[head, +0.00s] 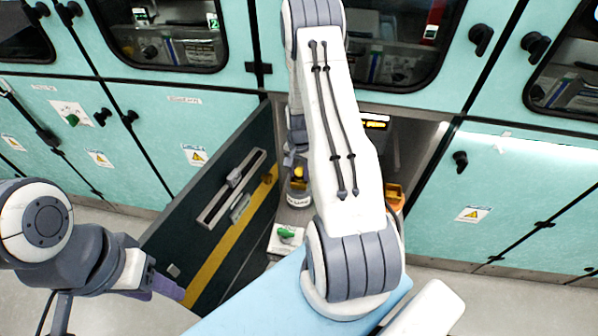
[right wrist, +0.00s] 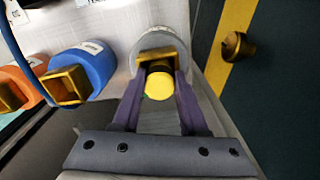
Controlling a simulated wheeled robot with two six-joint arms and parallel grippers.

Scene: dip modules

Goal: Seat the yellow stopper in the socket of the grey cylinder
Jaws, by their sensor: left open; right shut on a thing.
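The grey cylinder (right wrist: 172,22) stands in the open cabinet, with a square brass-coloured socket (right wrist: 170,52) facing my right wrist camera. The yellow stopper (right wrist: 158,86) is a round yellow piece between the purple fingers of my right gripper (right wrist: 158,90), which is shut on it. The stopper is lined up in front of the socket and hides part of it; I cannot tell how deep it sits. In the head view the grey cylinder (head: 299,198) shows a white label, beside my right arm. My left gripper (head: 168,287) is open and empty at the lower left, outside the cabinet.
A blue cylinder (right wrist: 92,62) and an orange one (right wrist: 18,82), with similar sockets, stand to the left in the wrist view. The open dark cabinet door (head: 165,235) with a yellow stripe stands close on the other side. A brass-coloured knob (right wrist: 238,45) juts from it.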

